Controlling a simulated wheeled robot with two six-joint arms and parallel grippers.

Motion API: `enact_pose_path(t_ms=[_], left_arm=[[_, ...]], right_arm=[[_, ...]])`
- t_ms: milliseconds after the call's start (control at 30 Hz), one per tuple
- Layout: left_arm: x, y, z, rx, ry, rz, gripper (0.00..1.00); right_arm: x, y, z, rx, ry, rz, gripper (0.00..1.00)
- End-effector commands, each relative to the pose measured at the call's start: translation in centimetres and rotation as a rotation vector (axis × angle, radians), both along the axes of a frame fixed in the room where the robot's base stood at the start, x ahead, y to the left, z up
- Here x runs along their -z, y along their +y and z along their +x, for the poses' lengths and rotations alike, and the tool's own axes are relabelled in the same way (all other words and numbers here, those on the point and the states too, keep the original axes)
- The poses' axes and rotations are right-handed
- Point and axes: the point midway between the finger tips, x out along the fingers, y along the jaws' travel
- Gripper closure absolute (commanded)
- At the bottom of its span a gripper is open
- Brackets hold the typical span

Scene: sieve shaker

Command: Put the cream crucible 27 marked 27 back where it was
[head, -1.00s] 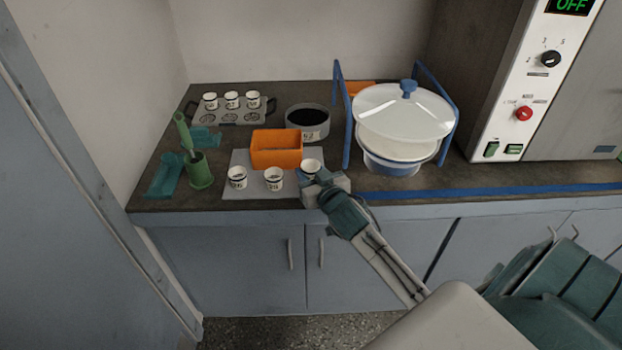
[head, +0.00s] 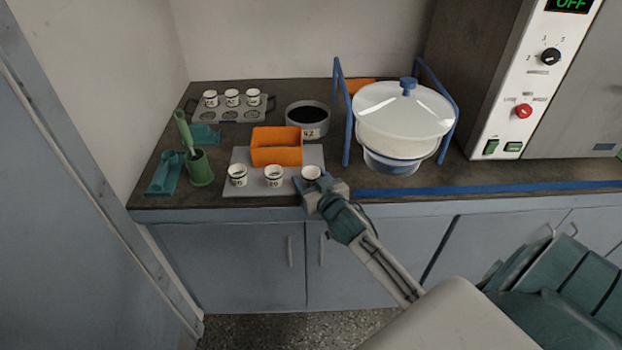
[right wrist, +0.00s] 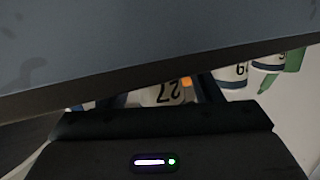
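The cream crucible 27 (head: 311,173) is small and pale with a dark band. It is at the right end of a row of three crucibles, by the front right corner of a grey mat (head: 313,154). My right gripper (head: 309,183) is at it from the front right. In the right wrist view, the crucible (right wrist: 162,96) shows its number 27 upside down between the dark fingers, which look shut on it. Whether its base touches the mat is hidden. My left gripper is not in view.
Two other crucibles (head: 237,175) (head: 273,176) stand on the mat before an orange box (head: 276,148). A rack (head: 233,116) with three crucibles, a grey bowl (head: 308,119), a green pot (head: 199,168) and the lidded sieve shaker (head: 403,115) stand around. The counter edge is close in front.

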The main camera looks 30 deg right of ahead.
Motion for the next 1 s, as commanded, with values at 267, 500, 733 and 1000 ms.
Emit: enact_pose_path(t_ms=[267,500,733,1000], left_arm=[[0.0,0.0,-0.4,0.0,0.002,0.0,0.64],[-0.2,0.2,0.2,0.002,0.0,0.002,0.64],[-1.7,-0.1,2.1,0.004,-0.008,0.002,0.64],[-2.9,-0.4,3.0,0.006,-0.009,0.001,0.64]], right_arm=[[-0.2,0.0,0.0,0.0,0.0,0.0,0.42],[-0.5,0.5,-3.0,-0.001,0.001,-0.002,0.42],[-1.2,1.2,-7.9,-0.001,0.002,-0.001,0.42],[-1.9,1.8,-11.2,0.0,0.001,-0.001,0.42]])
